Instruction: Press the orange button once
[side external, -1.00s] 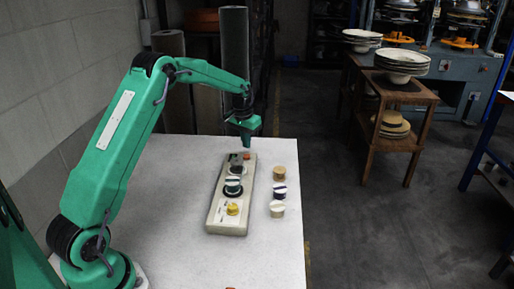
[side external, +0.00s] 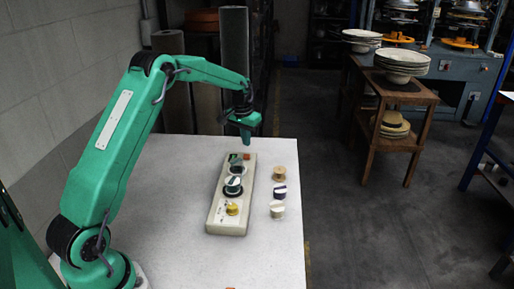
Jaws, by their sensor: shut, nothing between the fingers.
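A long pale control panel (side external: 218,217) lies on the white table. A small orange-red button (side external: 247,156) sits at its far right corner. Beside it on the left is a small green part (side external: 235,158). A white-and-dark-green knob (side external: 233,186) is in the middle of the panel, and a yellow knob (side external: 233,209) is at the near end. My gripper (side external: 246,142) points down, shut and empty, just above the orange-red button. A small gap seems to show between them.
Three spools (side external: 279,191) stand in a row right of the panel: tan, dark blue and white. The table (side external: 170,215) is clear to the left and in front. A wooden stand (side external: 400,95) with plates and hats is on the floor beyond.

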